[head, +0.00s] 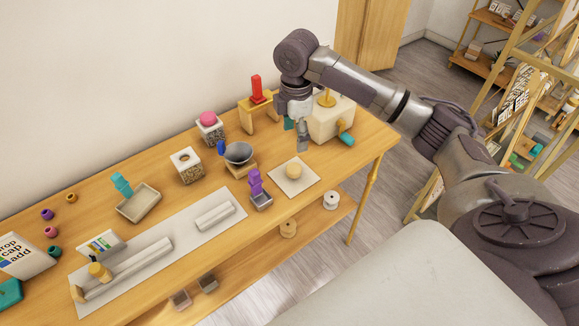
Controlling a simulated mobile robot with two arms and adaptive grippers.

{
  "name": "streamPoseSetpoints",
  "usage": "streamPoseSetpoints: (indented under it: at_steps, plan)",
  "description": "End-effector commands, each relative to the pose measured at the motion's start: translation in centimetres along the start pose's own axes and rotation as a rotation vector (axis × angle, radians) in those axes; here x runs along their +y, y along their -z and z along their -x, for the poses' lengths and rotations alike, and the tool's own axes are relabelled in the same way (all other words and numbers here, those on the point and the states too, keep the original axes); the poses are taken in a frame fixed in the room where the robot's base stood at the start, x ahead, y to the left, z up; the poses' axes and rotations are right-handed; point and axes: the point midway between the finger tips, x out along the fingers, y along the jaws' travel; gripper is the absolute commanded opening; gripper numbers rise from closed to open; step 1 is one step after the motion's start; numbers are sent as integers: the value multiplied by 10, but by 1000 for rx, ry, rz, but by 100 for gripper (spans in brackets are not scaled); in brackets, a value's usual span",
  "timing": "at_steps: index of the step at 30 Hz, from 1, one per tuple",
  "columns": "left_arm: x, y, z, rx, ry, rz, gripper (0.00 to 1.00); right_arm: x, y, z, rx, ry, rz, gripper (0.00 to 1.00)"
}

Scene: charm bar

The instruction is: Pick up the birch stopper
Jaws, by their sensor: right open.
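A pale wooden round piece, which looks like the birch stopper (293,170), sits on a white square mat (308,182) near the front edge of the wooden table. My right gripper (302,148) points down just behind and slightly right of it in the picture. The gripper is open, small in view, with nothing seen between its fingers. It appears apart from the stopper; its exact height over the table is hard to tell. My left gripper is out of view.
A cream box (326,122) with a teal handle stands right of the gripper. A grey bowl (238,154) on a wooden stand and a purple figure (255,183) stand to the left. A wooden stand with a red piece (257,90) is behind.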

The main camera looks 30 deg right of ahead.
Motion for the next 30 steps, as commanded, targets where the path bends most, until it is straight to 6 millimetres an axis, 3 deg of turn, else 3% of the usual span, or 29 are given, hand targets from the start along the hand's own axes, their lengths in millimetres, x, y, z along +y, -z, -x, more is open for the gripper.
streamPoseSetpoints:
  at_steps: [9,17,24,30]
  plan:
    - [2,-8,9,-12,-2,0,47,-1,0,-60,-1,4,-1,73]
    - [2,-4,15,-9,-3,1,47,2,1,-79,-1,3,-1,73]
    - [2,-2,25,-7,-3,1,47,7,1,-114,-1,3,-1,73]
    - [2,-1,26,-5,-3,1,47,7,1,-124,-1,-1,0,73]
